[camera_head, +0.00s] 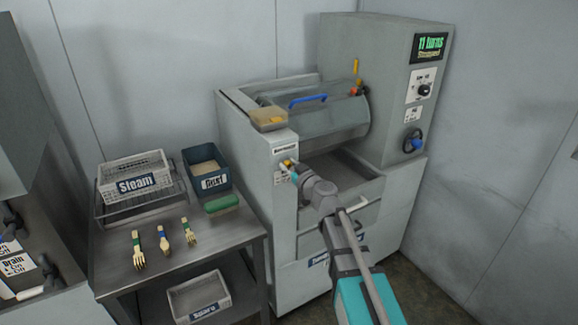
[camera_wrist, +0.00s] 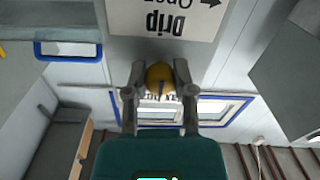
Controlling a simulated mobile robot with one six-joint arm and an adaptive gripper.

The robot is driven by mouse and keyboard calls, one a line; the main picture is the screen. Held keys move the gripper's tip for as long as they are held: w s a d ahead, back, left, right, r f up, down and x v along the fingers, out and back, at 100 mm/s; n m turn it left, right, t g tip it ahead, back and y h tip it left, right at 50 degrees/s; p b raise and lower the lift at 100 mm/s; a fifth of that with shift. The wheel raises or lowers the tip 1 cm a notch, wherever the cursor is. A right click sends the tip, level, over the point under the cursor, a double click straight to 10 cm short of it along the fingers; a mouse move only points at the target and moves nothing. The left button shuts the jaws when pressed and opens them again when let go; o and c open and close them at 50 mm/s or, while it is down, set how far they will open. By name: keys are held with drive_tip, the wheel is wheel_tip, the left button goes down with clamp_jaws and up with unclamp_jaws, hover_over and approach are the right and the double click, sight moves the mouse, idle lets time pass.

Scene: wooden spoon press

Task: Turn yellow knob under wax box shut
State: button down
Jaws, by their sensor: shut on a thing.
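The yellow knob (camera_wrist: 160,78) sits on the press's front panel, just beside the upside-down "Drip" label (camera_wrist: 165,18) in the wrist view. My gripper (camera_wrist: 160,84) has one finger on each side of the knob and is shut on it. A dark pointer line shows on the knob's face. In the head view my gripper (camera_head: 290,171) reaches the panel below the wax box (camera_head: 268,117), and a bit of the knob shows at its tip. The wax box is a small open-topped tray with yellowish content on the machine's top left corner.
The press has a drum with a blue handle (camera_head: 307,100) and a display (camera_head: 429,47) reading "11 turns". Left of it, a metal table (camera_head: 110,262) carries the Steam basket (camera_head: 133,168), the Dust bin (camera_head: 187,168), a green brush (camera_head: 221,204) and wooden cutlery (camera_head: 164,240).

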drive_tip(key=shift+m, duration=0.6)
drive_tip(key=m, duration=0.3)
drive_tip(key=shift+m, duration=0.3)
drive_tip(key=m, duration=0.4)
drive_tip(key=shift+m, duration=0.3)
drive_tip(key=m, duration=0.4)
drive_tip(key=shift+m+t, duration=0.3)
drive_tip(key=shift+m, duration=0.1)
drive_tip(key=m, duration=0.4)
drive_tip(key=shift+h, duration=0.3)
drive_tip(key=shift+w+m, duration=0.1)
drive_tip(key=shift+m, duration=0.2)
drive_tip(key=shift+c, duration=2.2)
unclamp_jaws()
